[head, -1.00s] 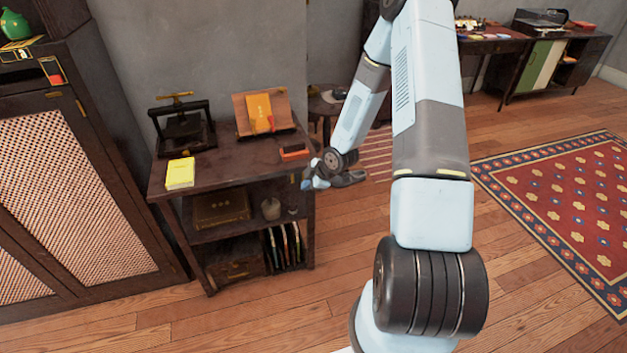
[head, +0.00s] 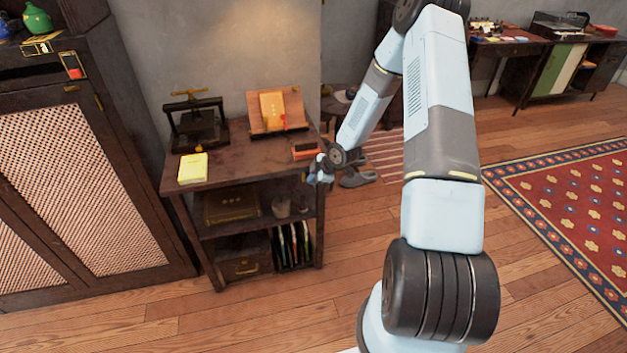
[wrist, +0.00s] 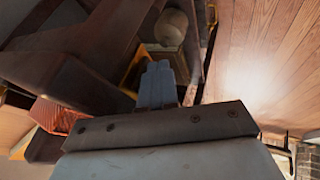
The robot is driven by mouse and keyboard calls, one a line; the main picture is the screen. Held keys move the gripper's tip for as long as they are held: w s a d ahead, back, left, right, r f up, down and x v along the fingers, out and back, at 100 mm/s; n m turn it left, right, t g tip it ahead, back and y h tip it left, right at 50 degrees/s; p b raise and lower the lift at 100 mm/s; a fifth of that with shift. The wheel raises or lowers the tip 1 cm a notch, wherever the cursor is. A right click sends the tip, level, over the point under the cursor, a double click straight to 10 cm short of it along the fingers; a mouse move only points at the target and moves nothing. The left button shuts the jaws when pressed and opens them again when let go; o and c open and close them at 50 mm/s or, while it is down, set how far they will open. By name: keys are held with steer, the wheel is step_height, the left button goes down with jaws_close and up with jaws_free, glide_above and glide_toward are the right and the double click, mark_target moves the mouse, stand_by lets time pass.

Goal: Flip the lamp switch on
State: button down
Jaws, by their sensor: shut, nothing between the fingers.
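I cannot make out a lamp or its switch with certainty. A small pale fitting (head: 304,177) shows at the front right corner of the desk (head: 235,168), too small to identify. My gripper (head: 318,178) is just right of that corner, below the desk top; whether it touches anything is unclear. In the wrist view its fingers (wrist: 157,85) are shut together and empty, with dark woodwork close on the left. Warm light falls on the wall (head: 270,25) above the desk; its source is out of view.
On the desk are a yellow book (head: 193,168), a black press (head: 197,122), a book stand (head: 278,110) and an orange-topped box (head: 305,151). Slippers (head: 357,179) lie on the floor behind my gripper. The wood floor (head: 290,305) in front is clear.

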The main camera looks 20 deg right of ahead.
steer(key=shift+r, duration=0.2)
steer(key=shift+w+r, duration=0.15)
steer(key=shift+r, duration=0.5)
steer(key=shift+r, duration=0.1)
steer(key=s+d+r, duration=0.3)
steer(key=s+r, duration=0.2)
steer(key=s, duration=0.5)
steer(key=shift+s+d+r, duration=0.35)
steer(key=shift+s, duration=0.05)
stand_by(0.3)
